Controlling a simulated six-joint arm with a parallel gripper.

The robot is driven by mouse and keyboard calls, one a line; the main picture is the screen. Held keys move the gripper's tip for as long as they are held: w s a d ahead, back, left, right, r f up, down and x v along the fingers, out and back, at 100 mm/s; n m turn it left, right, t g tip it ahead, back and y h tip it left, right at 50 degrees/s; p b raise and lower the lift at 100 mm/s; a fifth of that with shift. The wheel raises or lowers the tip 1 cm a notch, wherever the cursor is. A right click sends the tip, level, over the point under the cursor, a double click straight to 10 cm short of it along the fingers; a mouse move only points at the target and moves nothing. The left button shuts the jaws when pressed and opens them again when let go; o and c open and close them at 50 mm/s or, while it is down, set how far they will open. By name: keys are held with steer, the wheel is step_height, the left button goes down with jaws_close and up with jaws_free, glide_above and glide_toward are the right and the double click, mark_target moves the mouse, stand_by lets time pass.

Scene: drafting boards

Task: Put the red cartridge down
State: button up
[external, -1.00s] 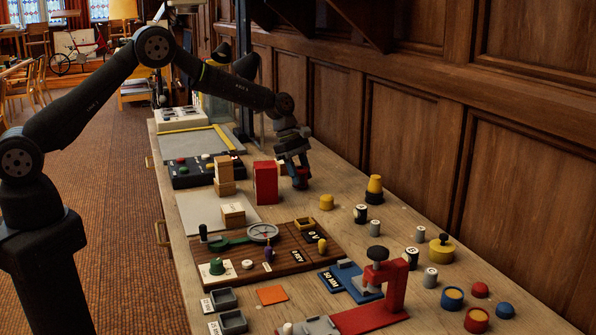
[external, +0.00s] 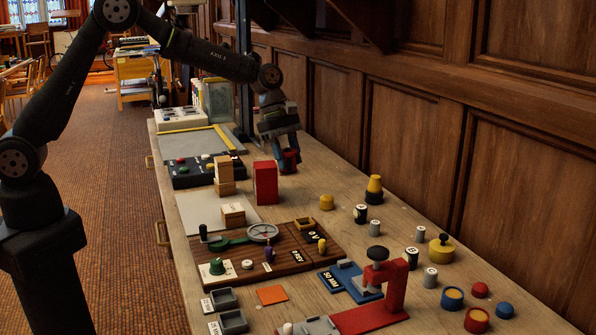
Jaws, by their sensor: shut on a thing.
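My gripper (external: 286,150) is at the far part of the bench, pointing down and shut on the red cartridge (external: 290,162). The cartridge is small and dark red, and the fingers hide part of it. It is behind and to the right of the tall red block (external: 265,183), apart from it. I cannot tell whether its underside touches the bench top.
The wooden bench (external: 330,185) is bare around the cartridge's right side. Left are a dark button box (external: 205,172) and stacked wooden blocks (external: 224,178). A yellow cylinder (external: 327,202) and a yellow-and-black stack (external: 375,190) stand nearer. Wood panelling borders the right.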

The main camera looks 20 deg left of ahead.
steer(key=s+a+m+g+y, duration=0.35)
steer(key=s+a+m, duration=1.05)
steer(key=s+a, duration=0.7)
steer(key=shift+t+y, duration=0.25)
steer(key=shift+y, duration=0.1)
steer(key=w+f, duration=0.2)
steer(key=w, duration=0.1)
steer(key=w+f, duration=0.2)
steer(key=w, duration=0.1)
steer(key=w+a+f, duration=0.1)
steer(key=w+f, duration=0.1)
steer(key=shift+w+f, duration=0.1)
steer(key=shift+w, duration=0.3)
steer(key=shift+f, duration=2)
steer(key=shift+f, duration=0.1)
steer(key=o, duration=0.5)
steer(key=shift+f, duration=0.1)
steer(key=o, duration=0.5)
